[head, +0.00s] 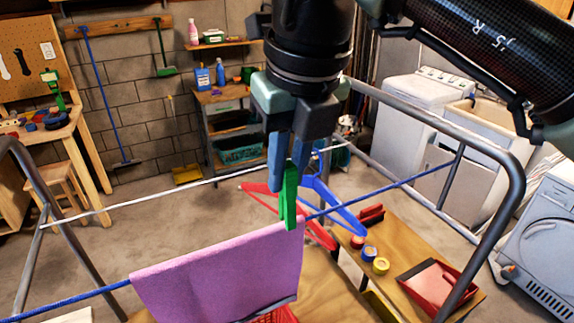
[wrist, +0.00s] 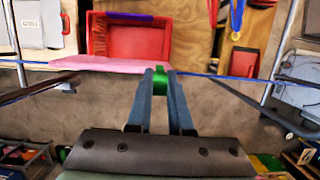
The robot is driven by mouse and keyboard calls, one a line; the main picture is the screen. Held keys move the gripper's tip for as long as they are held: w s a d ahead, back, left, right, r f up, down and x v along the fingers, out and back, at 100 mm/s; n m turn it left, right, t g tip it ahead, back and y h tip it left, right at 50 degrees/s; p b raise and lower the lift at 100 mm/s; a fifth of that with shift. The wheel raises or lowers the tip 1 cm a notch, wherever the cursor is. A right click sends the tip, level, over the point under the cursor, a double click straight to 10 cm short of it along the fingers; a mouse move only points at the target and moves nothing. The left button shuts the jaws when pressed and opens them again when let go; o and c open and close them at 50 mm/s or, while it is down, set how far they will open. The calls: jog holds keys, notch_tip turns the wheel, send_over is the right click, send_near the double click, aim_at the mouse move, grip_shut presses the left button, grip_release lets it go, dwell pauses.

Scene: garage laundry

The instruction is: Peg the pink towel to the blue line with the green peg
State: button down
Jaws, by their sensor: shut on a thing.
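The pink towel (head: 215,270) hangs folded over the blue line (head: 400,184). In the wrist view the towel (wrist: 110,65) is a strip left of the fingers, and the blue line (wrist: 235,78) runs on to the right. My gripper (head: 283,172) points down and is shut on the green peg (head: 290,205), held upright. The peg's lower end overlaps the towel's top right corner at the line. I cannot tell whether its jaws straddle both. In the wrist view the peg (wrist: 160,84) shows between the fingertips of my gripper (wrist: 161,88).
A red hanger (head: 262,188) and a blue hanger (head: 345,212) are close behind the peg. Grey rack tubes (head: 505,205) frame the lines. A white line (head: 130,203) runs behind.

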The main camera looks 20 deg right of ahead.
aim_at(287, 195)
jog(key=shift+s+f+b, duration=0.1)
jog(key=shift+f+b, duration=1.65)
jog(key=shift+f, duration=0.35)
jog(key=c, duration=0.8)
grip_release()
jog(key=shift+w, duration=0.2)
jog(key=shift+o, duration=0.2)
jog(key=shift+s, duration=0.1)
jog(key=shift+r, duration=0.2)
